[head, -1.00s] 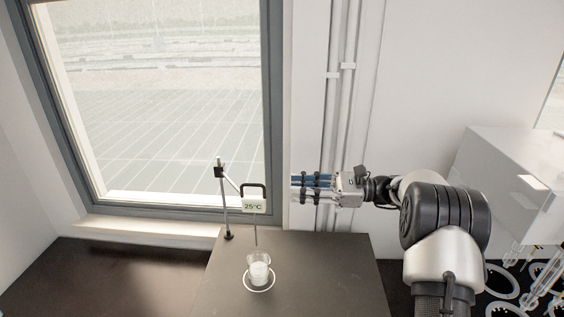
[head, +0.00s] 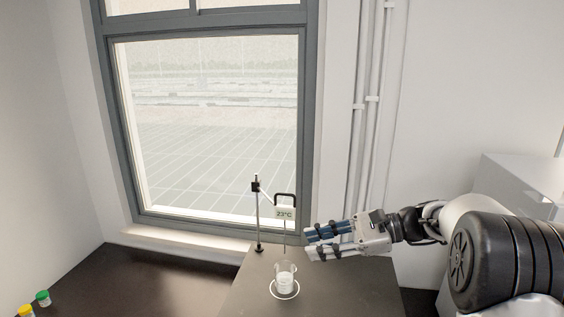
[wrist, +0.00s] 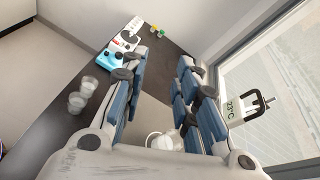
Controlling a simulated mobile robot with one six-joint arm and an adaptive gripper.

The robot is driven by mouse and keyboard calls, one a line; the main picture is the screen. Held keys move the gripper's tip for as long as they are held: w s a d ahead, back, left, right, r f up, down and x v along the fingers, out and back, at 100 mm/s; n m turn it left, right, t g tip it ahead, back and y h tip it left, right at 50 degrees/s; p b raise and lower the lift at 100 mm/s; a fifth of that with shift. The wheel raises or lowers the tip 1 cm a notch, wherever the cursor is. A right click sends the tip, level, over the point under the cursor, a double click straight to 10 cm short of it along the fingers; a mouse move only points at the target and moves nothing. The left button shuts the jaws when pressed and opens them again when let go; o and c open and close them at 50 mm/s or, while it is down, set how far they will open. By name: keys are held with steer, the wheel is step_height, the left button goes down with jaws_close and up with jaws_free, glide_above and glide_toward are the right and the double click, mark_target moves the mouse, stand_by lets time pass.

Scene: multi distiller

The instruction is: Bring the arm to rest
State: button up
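My gripper (head: 309,245) is at the end of my arm, which reaches in from the right over the dark bench. Its blue-padded fingers are apart and nothing is between them; the wrist view also shows the gripper (wrist: 162,60) open. It is just right of the thermometer display (head: 285,213), which reads 23°C, and above and right of a glass beaker (head: 285,280) with white contents. The beaker stands on a white ring. In the wrist view, the display (wrist: 236,107) is at the right and the beaker (wrist: 163,141) is partly hidden by the fingers.
A thin stand (head: 258,222) holds the thermometer. A window (head: 215,125) and wall pipes (head: 372,120) are behind. Green-lidded (head: 43,298) and yellow-lidded (head: 25,311) jars stand lower left. The wrist view shows glass beakers (wrist: 82,95) and a blue-and-white device (wrist: 118,50).

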steer(key=s+a+f+n+h+b, duration=0.1)
steer(key=s+f+n+h+b, duration=0.25)
steer(key=s, duration=0.65)
steer(key=s+a+f+n+h+b, duration=0.1)
steer(key=s+f+n+h+b, duration=0.3)
steer(key=s, duration=0.7)
steer(key=s+d+f+n+t+h+b, duration=0.3)
steer(key=s+d+f+n+h, duration=0.4)
steer(key=s, duration=0.5)
steer(key=shift+d+f+n+b, duration=0.35)
steer(key=shift+f+b, duration=0.35)
steer(key=shift+f, duration=0.2)
steer(key=shift+s, duration=0.1)
